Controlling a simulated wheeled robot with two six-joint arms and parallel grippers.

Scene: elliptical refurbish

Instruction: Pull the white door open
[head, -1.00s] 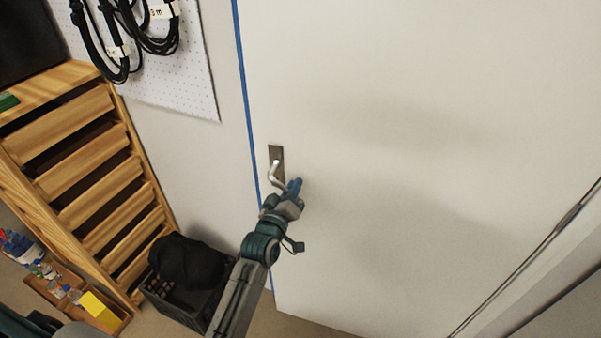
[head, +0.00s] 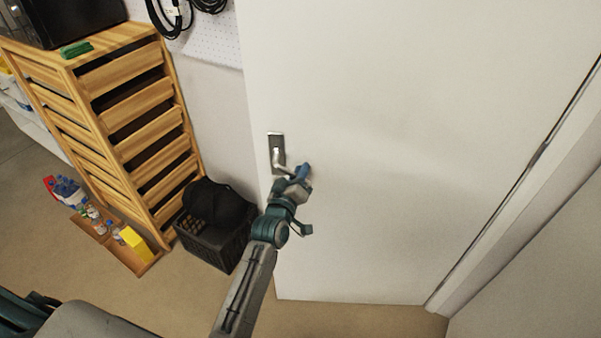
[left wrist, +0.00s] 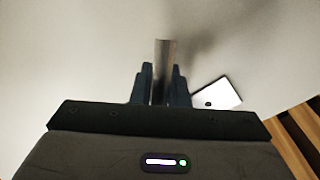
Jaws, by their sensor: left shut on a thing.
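The white door (head: 400,150) fills the right half of the head view. Its metal handle (head: 277,157) sits on a small plate (head: 276,138) near the door's left edge. My left gripper (head: 298,178) is at the handle's lever. In the left wrist view the lever (left wrist: 165,65) stands between the two fingers (left wrist: 160,88), which are shut on it, and the handle plate (left wrist: 220,95) shows to the right. The door's left edge overlaps the wall beside it, so it appears slightly open. My right gripper is out of view.
A slatted wooden cabinet (head: 130,100) stands left of the door. A black crate (head: 212,238) with a dark cap-like thing is close to the door's left edge. A low wooden tray (head: 128,250) with bottles lies on the floor (head: 190,290). Floor in front is clear.

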